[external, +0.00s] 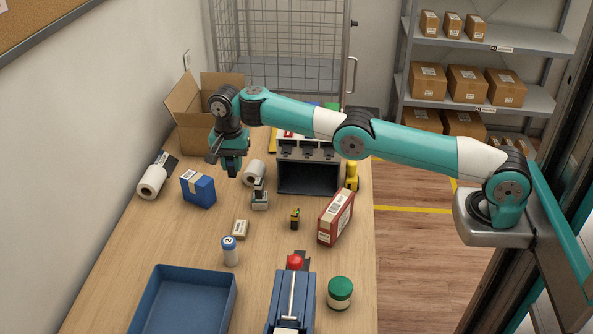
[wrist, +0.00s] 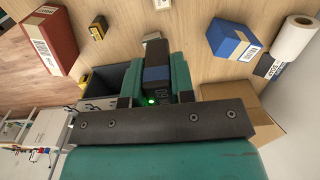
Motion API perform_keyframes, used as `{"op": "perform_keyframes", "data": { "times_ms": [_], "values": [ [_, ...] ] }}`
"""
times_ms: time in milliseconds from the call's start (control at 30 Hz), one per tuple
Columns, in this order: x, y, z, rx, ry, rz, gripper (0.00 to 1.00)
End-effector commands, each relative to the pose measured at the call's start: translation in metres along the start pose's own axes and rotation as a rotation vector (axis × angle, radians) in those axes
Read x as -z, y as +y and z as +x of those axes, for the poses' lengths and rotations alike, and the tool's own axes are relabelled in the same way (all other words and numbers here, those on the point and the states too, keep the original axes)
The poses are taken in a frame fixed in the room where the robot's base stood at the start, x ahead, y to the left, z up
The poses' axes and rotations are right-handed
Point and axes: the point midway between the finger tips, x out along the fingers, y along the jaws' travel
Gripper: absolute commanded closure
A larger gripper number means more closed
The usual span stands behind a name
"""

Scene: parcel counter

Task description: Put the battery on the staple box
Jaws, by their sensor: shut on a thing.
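My gripper (external: 232,166) hangs above the far left part of the counter, pointing down. In the wrist view, its teal fingers (wrist: 160,78) are shut on a dark block with a blue band, which I take for the battery (wrist: 156,74). In the external view, the fingers mostly hide the block.
A blue box (external: 198,189), red box (external: 336,217) and blue tray (external: 228,302) are farther out. An open carton (external: 182,130) stands behind my gripper.

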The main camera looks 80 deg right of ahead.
Motion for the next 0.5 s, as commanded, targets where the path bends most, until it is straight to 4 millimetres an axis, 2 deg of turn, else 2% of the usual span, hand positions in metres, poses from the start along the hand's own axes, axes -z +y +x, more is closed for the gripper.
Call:
{"op": "perform_keyframes", "data": {
  "times_ms": [500],
  "values": [
    [0.000, 0.001, 0.112, -0.003, -0.001, 0.000, 1.00]
  ]
}}
